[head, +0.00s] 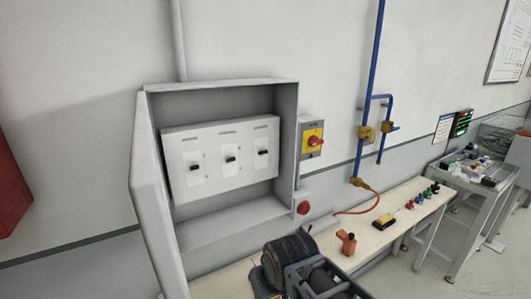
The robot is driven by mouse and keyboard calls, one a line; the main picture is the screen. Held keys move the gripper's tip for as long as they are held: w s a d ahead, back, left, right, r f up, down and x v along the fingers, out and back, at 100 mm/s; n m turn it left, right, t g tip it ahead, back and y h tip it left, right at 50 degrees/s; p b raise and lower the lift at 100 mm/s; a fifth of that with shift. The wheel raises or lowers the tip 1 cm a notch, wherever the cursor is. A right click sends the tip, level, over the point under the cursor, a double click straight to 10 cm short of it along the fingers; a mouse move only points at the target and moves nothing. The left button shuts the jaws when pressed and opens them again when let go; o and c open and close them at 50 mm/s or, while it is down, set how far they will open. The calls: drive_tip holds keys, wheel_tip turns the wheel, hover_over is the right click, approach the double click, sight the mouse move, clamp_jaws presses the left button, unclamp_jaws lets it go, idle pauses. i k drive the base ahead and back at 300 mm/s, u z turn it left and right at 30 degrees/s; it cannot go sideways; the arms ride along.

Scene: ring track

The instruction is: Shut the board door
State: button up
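The board is a grey wall box (285,130) with a white inner panel (177,141) that carries three black switches. Its grey door (153,215) stands open on the left side of the box and swings out towards me, seen nearly edge-on. The lower end of the door is cut off by the bottom of the picture. My gripper cannot be made out in this view. A dark rounded part with a grey bracket at the bottom centre may belong to my arm; I cannot tell.
A yellow and grey switch box (312,141) with a red knob and a red button (303,208) are right of the board. A bench (375,240) below holds an orange tool (347,243) and a yellow device (384,221). A red box (12,185) is at far left.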

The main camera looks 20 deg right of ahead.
sight(146, 188)
drive_tip(key=z, duration=0.75)
drive_tip(key=k, duration=0.95)
drive_tip(key=u, duration=0.95)
drive_tip(key=k, duration=1.1)
drive_tip(key=u, duration=1)
drive_tip(key=i, duration=1.15)
drive_tip(key=u, duration=0.2)
